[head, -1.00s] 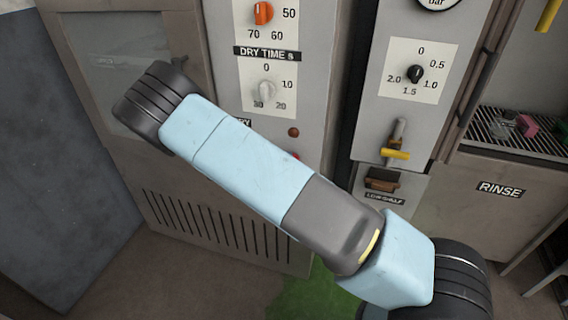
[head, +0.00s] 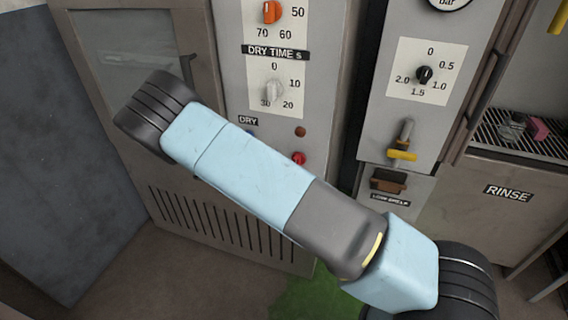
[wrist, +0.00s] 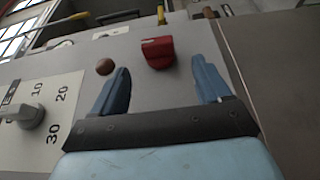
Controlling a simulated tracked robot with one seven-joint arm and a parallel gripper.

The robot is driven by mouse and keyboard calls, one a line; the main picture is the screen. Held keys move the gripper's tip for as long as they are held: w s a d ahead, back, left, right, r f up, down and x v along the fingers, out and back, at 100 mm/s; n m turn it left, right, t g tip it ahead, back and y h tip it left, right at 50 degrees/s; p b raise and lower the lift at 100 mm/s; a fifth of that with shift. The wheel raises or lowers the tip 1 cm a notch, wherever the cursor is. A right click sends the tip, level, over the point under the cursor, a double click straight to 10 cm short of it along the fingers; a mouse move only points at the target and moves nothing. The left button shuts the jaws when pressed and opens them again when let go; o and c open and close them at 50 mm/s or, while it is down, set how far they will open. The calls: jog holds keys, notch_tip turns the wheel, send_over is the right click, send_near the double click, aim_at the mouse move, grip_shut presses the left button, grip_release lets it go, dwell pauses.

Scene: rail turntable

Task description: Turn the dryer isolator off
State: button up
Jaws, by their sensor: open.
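The red knob on the grey dryer panel, which looks like the dryer isolator, shows in the head view (head: 298,158) just above my arm. In the wrist view, the red knob (wrist: 158,53) has a raised block-like handle and lies between and slightly beyond the blue fingertips. My gripper (wrist: 160,68) is open and empty, with a finger on each side of the knob's line and no visible contact. In the head view my gripper is hidden behind my arm. Any label by the knob cannot be read.
A brown round button (wrist: 105,66) sits beside the red knob, near the left finger. The dry time dial (head: 273,91) is higher on the panel. To the right are a pressure dial (head: 424,75) and a yellow-handled valve (head: 402,155). Green floor (head: 305,297) lies below.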

jog(key=a, duration=0.7)
jog(key=shift+s+a, duration=0.15)
jog(key=shift+a, duration=0.15)
jog(key=shift+f, duration=0.1)
